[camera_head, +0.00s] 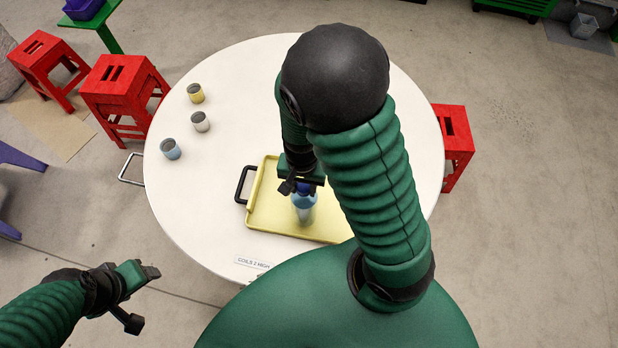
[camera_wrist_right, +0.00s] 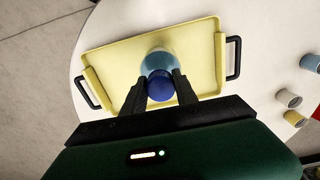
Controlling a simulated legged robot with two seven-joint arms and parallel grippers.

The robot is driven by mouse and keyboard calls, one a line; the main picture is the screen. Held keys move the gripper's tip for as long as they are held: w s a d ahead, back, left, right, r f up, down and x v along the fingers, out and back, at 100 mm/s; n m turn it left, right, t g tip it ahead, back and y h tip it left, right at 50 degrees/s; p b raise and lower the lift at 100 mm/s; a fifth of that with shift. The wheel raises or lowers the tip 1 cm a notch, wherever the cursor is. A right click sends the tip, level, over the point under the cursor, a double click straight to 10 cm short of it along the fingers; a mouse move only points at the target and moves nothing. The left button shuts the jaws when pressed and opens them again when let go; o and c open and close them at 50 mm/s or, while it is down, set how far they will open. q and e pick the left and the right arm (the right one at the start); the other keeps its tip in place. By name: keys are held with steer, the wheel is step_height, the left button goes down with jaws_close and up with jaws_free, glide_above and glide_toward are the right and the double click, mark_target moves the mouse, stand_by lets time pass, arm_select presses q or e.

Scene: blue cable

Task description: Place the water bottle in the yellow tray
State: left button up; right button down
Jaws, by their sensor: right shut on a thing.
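A blue water bottle with a dark blue cap (camera_head: 304,208) is upright at the yellow tray (camera_head: 267,192) in the head view. In the right wrist view the bottle's cap (camera_wrist_right: 160,86) lies between the two fingers, with the tray (camera_wrist_right: 112,62) around and below it. My right gripper (camera_head: 303,186) is shut on the bottle at its cap. I cannot tell whether the bottle's base touches the tray. My left gripper (camera_head: 143,299) is empty, off the table at the lower left, with its fingers apart. My right arm hides the tray's right part.
The tray stands on a round white table (camera_head: 225,100) and has black handles (camera_head: 243,184). Yellow (camera_head: 195,93), grey (camera_head: 201,121) and blue (camera_head: 171,149) cups stand at the table's left. Red stools (camera_head: 122,92) are around the table.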

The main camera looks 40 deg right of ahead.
steer(key=w+d+f, duration=0.2)
steer(key=d+f, duration=0.2)
steer(key=shift+w, duration=0.3)
steer(key=c, duration=1)
jaws_free()
steer(key=shift+s+a, duration=0.1)
steer(key=shift+o, duration=0.2)
step_height(320, 180, up, 11)
steer(key=p, duration=0.2)
steer(key=s+a+r+n+t, duration=0.2)
steer(key=a+r+n, duration=0.1)
steer(key=a+n, duration=0.4)
steer(key=n, duration=0.3)
steer(key=shift+a+r+t, duration=0.15)
steer(key=shift+r+t, duration=0.15)
